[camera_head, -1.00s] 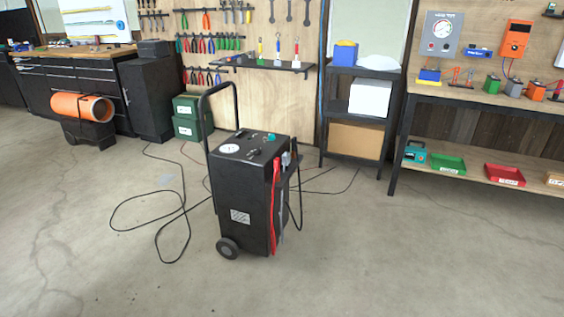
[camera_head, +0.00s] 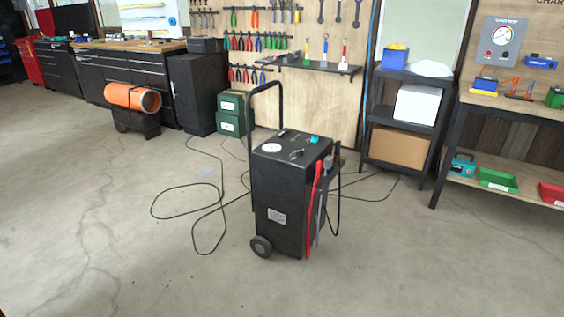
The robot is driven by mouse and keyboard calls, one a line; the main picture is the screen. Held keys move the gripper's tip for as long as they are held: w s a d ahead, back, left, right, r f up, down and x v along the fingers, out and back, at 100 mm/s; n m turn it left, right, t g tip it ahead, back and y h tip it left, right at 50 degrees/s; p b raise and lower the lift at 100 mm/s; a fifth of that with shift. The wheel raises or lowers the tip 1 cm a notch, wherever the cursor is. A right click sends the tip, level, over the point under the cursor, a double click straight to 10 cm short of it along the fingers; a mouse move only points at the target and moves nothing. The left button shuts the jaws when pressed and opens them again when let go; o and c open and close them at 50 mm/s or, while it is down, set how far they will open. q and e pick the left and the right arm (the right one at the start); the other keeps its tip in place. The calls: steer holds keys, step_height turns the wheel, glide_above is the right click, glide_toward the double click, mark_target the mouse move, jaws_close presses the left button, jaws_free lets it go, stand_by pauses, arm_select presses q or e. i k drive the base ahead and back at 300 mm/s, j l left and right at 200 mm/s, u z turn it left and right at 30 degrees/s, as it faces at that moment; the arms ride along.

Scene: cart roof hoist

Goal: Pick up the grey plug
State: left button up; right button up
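I cannot make out a grey plug for certain in the head view. A black wheeled cart (camera_head: 278,200) with a tall handle stands upright on the concrete floor near the middle. Its top has a white dial, a teal knob and small fittings. Red and grey pieces (camera_head: 314,210) hang down its right side, and small grey parts near its upper right edge are too small to identify. A black cable (camera_head: 185,187) runs in loops on the floor to its left. Neither of my grippers is in view.
An orange cylinder heater (camera_head: 130,97) stands at left before the dark cabinets. Green boxes (camera_head: 231,124) stand behind the cart. A black shelf unit (camera_head: 366,115) and a workbench (camera_head: 480,103) are at right.

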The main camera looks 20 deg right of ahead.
mark_target(330, 161)
steer(key=i+l+u, duration=0.1)
steer(key=l+u, duration=0.5)
steer(key=u, duration=0.15)
steer(key=l+u, duration=0.35)
steer(key=l, duration=0.4)
steer(key=l+u, duration=0.35)
steer(key=l, duration=0.8)
steer(key=k+l+u, duration=0.15)
steer(key=l, duration=0.6)
steer(key=k+l+u, duration=0.1)
steer(key=l, duration=0.25)
steer(key=k+l, duration=0.1)
steer(key=l, duration=0.65)
steer(key=k+l, duration=0.15)
steer(key=l, duration=0.25)
steer(key=k+l, duration=0.1)
steer(key=l, duration=0.25)
steer(key=i+l, duration=0.25)
